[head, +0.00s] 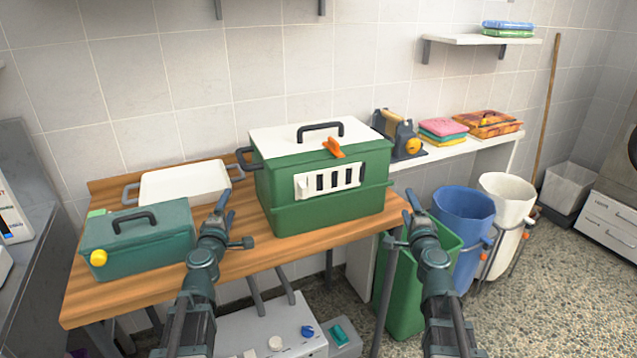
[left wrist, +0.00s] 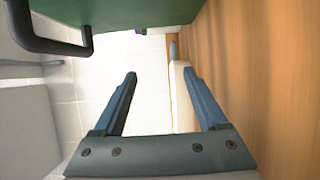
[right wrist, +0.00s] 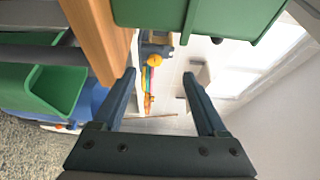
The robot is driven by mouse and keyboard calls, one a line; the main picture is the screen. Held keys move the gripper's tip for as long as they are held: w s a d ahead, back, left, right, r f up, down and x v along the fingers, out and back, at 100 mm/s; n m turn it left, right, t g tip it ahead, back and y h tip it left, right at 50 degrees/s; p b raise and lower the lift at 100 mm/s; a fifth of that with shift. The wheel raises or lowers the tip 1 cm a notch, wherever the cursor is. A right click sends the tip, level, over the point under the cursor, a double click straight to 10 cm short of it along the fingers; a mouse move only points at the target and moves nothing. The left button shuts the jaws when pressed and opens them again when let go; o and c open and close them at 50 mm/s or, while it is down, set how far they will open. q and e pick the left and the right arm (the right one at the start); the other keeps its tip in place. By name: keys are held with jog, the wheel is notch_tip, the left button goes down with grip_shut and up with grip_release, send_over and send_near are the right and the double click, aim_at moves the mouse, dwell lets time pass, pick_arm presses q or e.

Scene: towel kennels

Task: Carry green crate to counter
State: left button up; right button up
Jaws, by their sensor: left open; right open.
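The green crate (head: 325,200) has a white lid with a dark handle, an orange latch and a slotted white front panel. It stands upright on the wooden table (head: 250,262), at its right end. My left gripper (head: 222,203) is open and empty, just left of the crate; its wrist view shows the crate's green side and dark side handle (left wrist: 45,42). My right gripper (head: 412,207) is open and empty, just right of the crate, whose green side (right wrist: 195,14) fills the top of the right wrist view. A white counter (head: 465,148) runs along the wall behind, to the right.
A teal box (head: 140,240) and a white tray (head: 185,186) stand left on the table. The counter holds a dark device (head: 398,135), folded towels (head: 443,128) and an orange-brown container (head: 490,124). Green (head: 400,300), blue (head: 462,222) and white bins (head: 505,210) stand below.

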pick_arm(q)
jog(key=w, duration=1.2)
jog(key=shift+w, duration=0.2)
pick_arm(e)
jog(key=w, duration=1.2)
jog(key=shift+w, duration=0.15)
pick_arm(q)
jog(key=shift+s+d, duration=0.2)
jog(key=shift+d, duration=0.3)
pick_arm(e)
jog(key=shift+a, duration=0.5)
pick_arm(q)
jog(key=shift+s+d, duration=0.1)
jog(key=shift+d, duration=0.15)
pick_arm(e)
jog(key=shift+s+a, duration=0.25)
